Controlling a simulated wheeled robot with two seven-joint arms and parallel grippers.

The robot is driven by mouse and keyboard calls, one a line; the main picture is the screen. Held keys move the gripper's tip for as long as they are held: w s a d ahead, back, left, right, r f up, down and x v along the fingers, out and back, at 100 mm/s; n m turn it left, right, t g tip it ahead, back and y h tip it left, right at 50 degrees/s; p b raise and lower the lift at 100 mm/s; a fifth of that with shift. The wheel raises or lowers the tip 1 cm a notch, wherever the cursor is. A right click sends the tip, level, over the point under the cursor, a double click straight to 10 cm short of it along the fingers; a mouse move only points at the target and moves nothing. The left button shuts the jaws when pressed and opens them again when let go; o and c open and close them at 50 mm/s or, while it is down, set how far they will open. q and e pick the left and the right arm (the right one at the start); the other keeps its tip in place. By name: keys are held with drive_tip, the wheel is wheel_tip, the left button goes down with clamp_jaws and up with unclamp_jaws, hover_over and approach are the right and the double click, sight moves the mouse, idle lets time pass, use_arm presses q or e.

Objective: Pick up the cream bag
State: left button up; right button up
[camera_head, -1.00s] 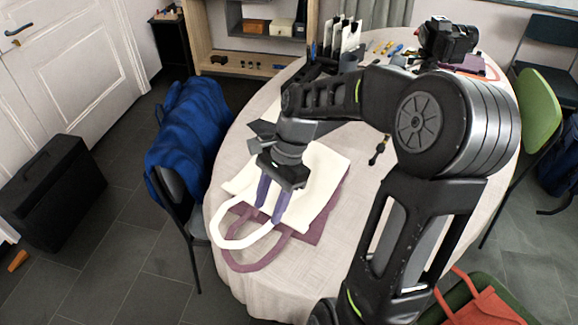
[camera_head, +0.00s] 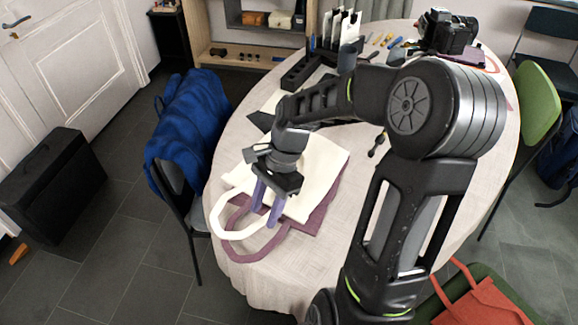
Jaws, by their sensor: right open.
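The cream bag (camera_head: 318,163) lies flat on the round table, its looped handle (camera_head: 222,234) pointing toward the table's front left edge. A purple bag (camera_head: 321,214) lies under it, with its own handle showing beside the cream one. My right gripper (camera_head: 265,213) points down over the base of the cream handle. Its two purple-grey fingers are apart, close to the handle. Whether they touch the cloth I cannot tell. The gripper and arm hide part of the cream bag. My left gripper is not in view.
The round table (camera_head: 300,262) has a light cloth. A black organiser (camera_head: 306,70) and a camera (camera_head: 449,32) stand toward its back. A chair with a blue jacket (camera_head: 188,122) is close on the left. A green chair (camera_head: 537,100) stands at right.

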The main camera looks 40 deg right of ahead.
sight(262, 221)
drive_tip(key=x, duration=0.4)
idle(0.5)
clamp_jaws()
idle(0.5)
